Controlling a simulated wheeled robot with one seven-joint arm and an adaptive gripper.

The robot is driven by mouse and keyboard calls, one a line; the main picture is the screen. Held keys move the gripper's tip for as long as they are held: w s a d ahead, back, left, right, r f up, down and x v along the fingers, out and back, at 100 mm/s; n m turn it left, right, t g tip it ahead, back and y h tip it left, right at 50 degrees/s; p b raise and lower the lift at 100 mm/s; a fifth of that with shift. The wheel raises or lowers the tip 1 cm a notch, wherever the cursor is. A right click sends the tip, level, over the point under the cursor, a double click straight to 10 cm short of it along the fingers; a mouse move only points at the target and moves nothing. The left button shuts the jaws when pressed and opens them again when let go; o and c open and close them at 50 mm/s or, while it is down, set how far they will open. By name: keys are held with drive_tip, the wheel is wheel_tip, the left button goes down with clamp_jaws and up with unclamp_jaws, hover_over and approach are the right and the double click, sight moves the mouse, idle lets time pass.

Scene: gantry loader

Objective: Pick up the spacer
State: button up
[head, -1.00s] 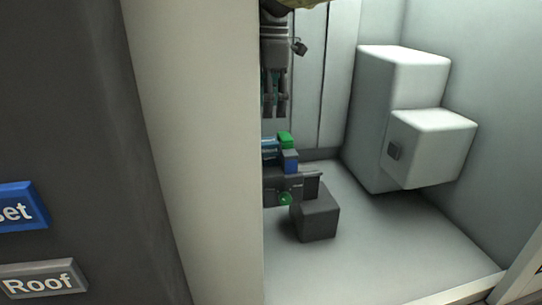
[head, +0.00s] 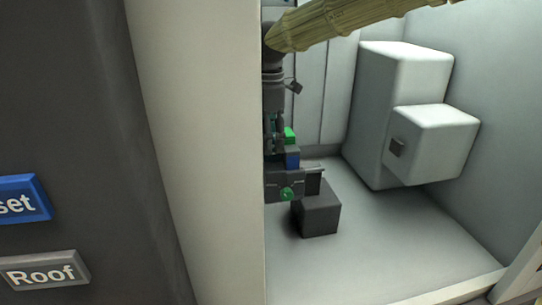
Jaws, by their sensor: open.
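My gripper (head: 272,135) points down inside the white enclosure, at the left edge of the opening. It is just above and beside a dark vise-like fixture (head: 290,185) that carries a green block (head: 289,135) and a blue block (head: 292,160). The pale wall edge hides part of the gripper and the fixture's left side. I cannot pick out the spacer for certain; it may be one of these small parts or hidden behind the wall edge and the fingers.
A dark grey block (head: 320,208) stands under the fixture's right end. A large white stepped housing (head: 432,140) stands at the back right. The pale wall (head: 195,150) bounds the opening on the left. Blue (head: 20,198) and grey "Roof" (head: 42,271) buttons sit at the left.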

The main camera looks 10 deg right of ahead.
drive_tip(key=shift+f, duration=1.15)
drive_tip(key=shift+c, duration=0.4)
drive_tip(key=c, duration=1.3)
drive_tip(key=shift+r, duration=0.1)
